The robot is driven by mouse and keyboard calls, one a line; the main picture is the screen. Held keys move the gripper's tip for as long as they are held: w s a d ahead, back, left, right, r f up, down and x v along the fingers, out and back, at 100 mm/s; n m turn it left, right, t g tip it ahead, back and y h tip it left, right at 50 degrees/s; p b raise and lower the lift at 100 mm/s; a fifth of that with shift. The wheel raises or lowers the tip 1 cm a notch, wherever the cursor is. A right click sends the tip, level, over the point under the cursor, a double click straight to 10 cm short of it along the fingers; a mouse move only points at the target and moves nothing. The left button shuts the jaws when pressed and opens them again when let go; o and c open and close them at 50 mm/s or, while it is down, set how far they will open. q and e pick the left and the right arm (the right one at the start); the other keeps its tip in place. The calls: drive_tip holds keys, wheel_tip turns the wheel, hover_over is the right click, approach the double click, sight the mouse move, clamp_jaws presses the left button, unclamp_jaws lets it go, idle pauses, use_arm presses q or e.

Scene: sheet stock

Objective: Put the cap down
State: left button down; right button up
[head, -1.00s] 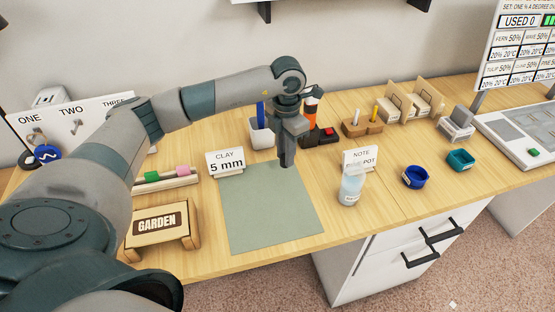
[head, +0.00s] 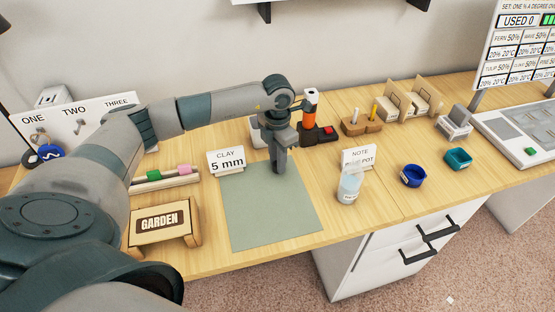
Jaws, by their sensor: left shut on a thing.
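My left gripper (head: 281,166) points straight down at the back right part of the grey-green mat (head: 270,215). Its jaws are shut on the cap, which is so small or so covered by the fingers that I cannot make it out. The fingertips are at or just above the mat; I cannot tell if they touch. A clear bottle (head: 349,187) with a pale label stands to the right of the mat, in front of the NOTE card (head: 358,158). My right gripper is not in view.
A CLAY 5 mm card (head: 226,161) stands behind the mat. A GARDEN stand (head: 160,224) and a rack with green and pink pieces (head: 183,169) are to the left. Blue (head: 413,175) and teal (head: 458,159) bowls sit right. The mat's front is clear.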

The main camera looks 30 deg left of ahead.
use_arm(q)
drive_tip(key=shift+f, duration=0.5)
drive_tip(key=c, duration=1.7)
unclamp_jaws()
drive_tip(key=shift+o, duration=0.9)
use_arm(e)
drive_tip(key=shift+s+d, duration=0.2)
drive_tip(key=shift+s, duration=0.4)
